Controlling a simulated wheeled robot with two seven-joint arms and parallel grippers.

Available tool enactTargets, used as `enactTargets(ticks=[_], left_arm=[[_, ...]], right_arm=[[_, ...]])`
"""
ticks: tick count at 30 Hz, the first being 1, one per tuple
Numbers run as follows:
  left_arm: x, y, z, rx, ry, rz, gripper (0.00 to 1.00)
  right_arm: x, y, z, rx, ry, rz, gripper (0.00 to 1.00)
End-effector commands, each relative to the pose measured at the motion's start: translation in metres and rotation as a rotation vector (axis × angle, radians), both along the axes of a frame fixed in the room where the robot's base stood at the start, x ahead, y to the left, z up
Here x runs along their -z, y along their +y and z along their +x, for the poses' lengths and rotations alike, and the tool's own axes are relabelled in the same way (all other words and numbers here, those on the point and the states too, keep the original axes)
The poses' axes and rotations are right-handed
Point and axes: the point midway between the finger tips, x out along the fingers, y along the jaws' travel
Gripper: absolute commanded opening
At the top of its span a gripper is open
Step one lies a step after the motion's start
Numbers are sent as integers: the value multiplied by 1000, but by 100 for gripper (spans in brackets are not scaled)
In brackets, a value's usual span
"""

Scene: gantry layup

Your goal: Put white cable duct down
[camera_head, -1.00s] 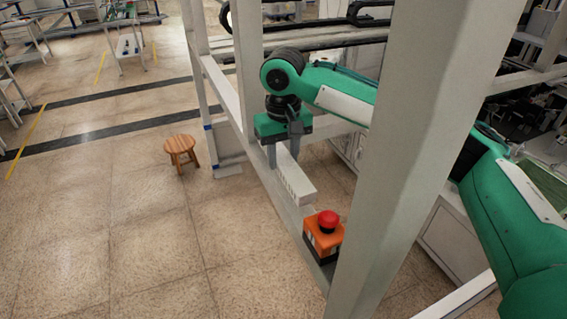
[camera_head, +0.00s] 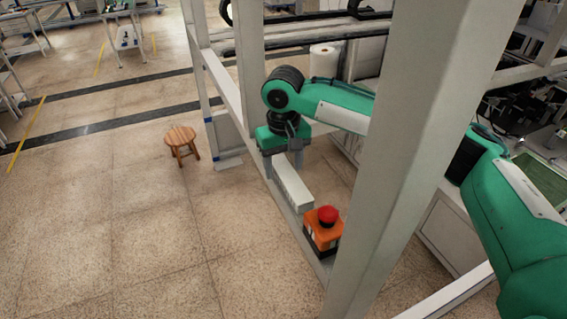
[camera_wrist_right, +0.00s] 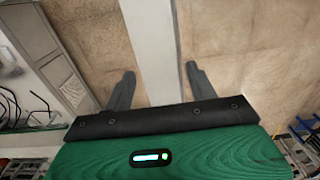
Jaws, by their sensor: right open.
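The white cable duct (camera_head: 291,188) is a long pale bar with slotted sides. In the head view it lies along the white lower rail of the gantry frame and looks to rest on it. My right gripper (camera_head: 283,163) is over the duct's far end, pointing down, its open fingers on either side of the duct. In the right wrist view the open fingers (camera_wrist_right: 160,72) straddle a pale strip; I cannot tell duct from rail there. My left gripper is not in view.
An orange box with a red push button (camera_head: 325,230) sits on the rail just past the duct's near end. A thick white gantry post (camera_head: 410,150) stands close in front of my right arm. A wooden stool (camera_head: 181,142) stands on open floor to the left.

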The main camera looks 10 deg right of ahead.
Motion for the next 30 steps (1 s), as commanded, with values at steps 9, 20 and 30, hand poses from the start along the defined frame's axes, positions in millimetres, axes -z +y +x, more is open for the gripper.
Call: enactTargets(ticks=[9, 20, 30], left_arm=[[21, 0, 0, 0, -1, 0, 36], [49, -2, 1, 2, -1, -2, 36], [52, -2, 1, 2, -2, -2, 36]], right_arm=[[-28, 1, 1, 0, -5, 2, 58], [-106, 0, 0, 1, -3, -1, 58], [-122, 0, 0, 0, 0, 0, 58]])
